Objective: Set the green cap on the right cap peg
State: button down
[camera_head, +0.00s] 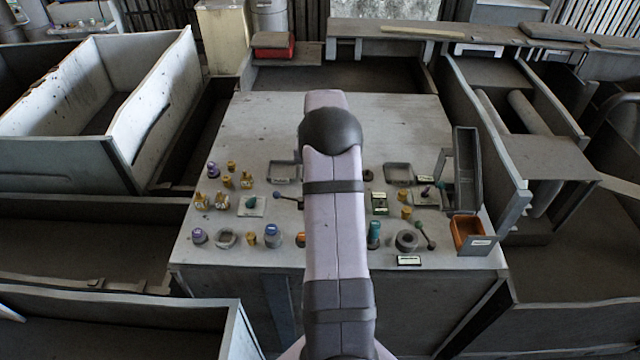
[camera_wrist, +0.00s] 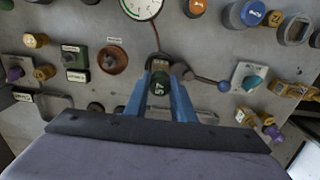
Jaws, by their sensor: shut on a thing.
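The green cap (camera_wrist: 159,84), dark green with a pale number on its top, is between the two blue fingers of my gripper (camera_wrist: 159,92) in the wrist view. My gripper is shut on it. A dark ring-like part (camera_wrist: 157,62) shows just beyond the cap; I cannot tell whether they touch. The right cap peg cannot be made out for certain and may be hidden. In the head view my own arm covers the fingers and the cap.
In the wrist view a round gauge (camera_wrist: 141,8), a grey lever (camera_wrist: 205,80) and an orange-ringed knob (camera_wrist: 112,60) surround my gripper. In the head view the grey panel (camera_head: 265,115) is clear at the back. An orange bin (camera_head: 468,233) stands at its right edge.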

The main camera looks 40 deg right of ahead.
jog(key=shift+f, duration=0.55)
jog(key=c, duration=1.5)
grip_release()
jog(key=shift+r, duration=0.6)
notch_tip(320, 180, up, 12)
jog(key=b, duration=0.2)
jog(key=shift+b, duration=0.35)
jog(key=shift+a, duration=0.1)
